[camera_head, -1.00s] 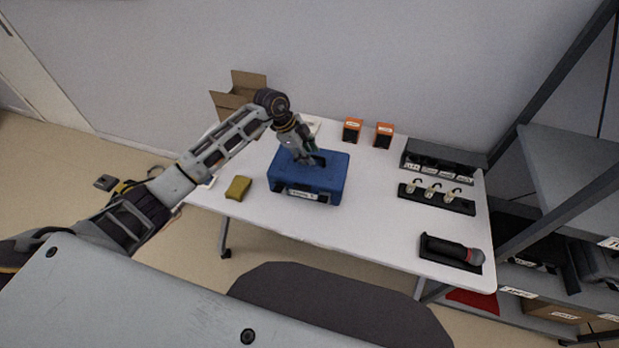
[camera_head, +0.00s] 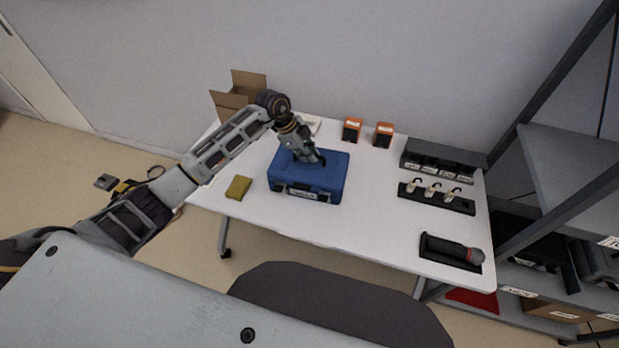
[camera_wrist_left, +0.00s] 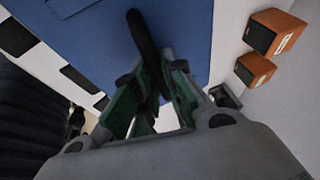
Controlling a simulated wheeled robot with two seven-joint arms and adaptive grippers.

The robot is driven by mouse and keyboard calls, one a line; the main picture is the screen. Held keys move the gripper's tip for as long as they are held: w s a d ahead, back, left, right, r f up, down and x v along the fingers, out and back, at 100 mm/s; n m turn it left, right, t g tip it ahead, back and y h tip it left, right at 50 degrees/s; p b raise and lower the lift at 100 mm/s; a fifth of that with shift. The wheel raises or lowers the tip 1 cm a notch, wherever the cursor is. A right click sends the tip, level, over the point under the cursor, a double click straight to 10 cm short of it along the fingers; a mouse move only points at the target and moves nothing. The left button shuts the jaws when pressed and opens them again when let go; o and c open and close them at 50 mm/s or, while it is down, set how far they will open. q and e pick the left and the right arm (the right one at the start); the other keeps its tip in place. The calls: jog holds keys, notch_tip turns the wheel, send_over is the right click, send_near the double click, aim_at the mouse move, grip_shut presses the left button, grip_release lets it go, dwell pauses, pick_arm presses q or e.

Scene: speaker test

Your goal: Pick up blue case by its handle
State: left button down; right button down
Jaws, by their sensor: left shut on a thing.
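The blue case (camera_head: 308,180) lies flat on the white table, with dark latches and a white label on its front side. My left gripper (camera_head: 312,160) is at the top of the case, shut on its dark handle. In the left wrist view the black handle (camera_wrist_left: 141,38) runs between the green-padded fingers of the left gripper (camera_wrist_left: 152,88), over the blue lid (camera_wrist_left: 95,30). The case appears to rest on the table. My right gripper is not in view.
A yellow sponge-like block (camera_head: 238,187) lies left of the case. Two orange boxes (camera_head: 352,130) stand behind it. A black rack with hooked items (camera_head: 436,197) and a microphone in a tray (camera_head: 451,251) are at right. A cardboard box (camera_head: 236,92) stands behind. The table's front middle is clear.

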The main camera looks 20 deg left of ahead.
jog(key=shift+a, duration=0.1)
